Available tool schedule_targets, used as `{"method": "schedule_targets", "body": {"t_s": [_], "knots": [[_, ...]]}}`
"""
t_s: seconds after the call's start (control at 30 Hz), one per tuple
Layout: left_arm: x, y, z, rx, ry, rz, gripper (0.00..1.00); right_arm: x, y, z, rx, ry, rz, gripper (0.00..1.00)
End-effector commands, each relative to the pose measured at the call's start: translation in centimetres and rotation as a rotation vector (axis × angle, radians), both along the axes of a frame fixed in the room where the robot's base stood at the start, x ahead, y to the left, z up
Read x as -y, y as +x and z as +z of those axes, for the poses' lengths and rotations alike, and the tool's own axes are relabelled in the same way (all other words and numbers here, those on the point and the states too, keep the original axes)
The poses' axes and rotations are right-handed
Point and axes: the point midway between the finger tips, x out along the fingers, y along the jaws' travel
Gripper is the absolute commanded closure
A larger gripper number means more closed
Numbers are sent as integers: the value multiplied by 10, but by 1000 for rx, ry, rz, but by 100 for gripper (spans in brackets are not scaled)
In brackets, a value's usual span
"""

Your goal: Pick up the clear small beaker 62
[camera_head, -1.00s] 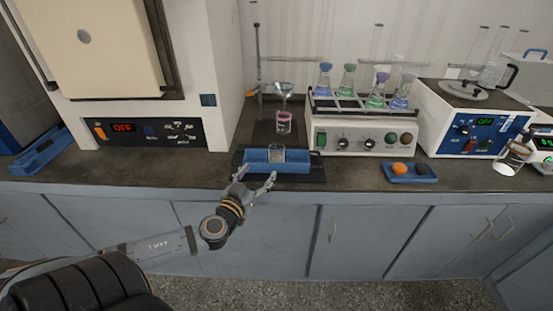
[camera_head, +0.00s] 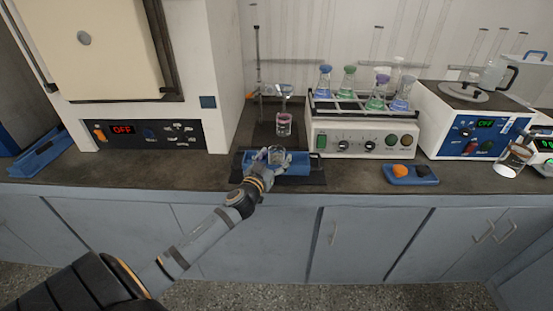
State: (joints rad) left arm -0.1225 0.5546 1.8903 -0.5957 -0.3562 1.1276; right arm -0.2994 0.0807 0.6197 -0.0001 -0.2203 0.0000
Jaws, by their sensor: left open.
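A clear small beaker (camera_head: 277,156) stands at the blue tray (camera_head: 300,168) on the bench, close to the bench's front. My left gripper (camera_head: 268,155) is open at the beaker, with its fingers reaching around or beside it; the view is too small to tell whether they touch. The gripper hides part of the beaker and the left part of the tray. My right gripper is not in view.
Behind the tray is a stand with a clear vessel with a pink band (camera_head: 284,124). To the right are a shaker (camera_head: 362,139) with several stoppered flasks and a small blue tray (camera_head: 411,178) with orange and dark objects. An oven (camera_head: 150,130) stands left.

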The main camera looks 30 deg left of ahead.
Motion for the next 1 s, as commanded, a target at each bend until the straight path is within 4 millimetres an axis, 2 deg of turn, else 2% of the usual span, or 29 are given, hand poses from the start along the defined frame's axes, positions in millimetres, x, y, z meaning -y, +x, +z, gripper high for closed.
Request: {"method": "schedule_targets", "body": {"t_s": [0.13,0.57,0.83,1.0], "knots": [[0,0,-1,0,0,0,28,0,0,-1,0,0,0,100],[0,-1,-1,0,0,0,87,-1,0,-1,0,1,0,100],[0,-1,2,1,0,0,89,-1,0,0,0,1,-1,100],[0,0,18,3,1,0,89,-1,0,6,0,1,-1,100]]}}
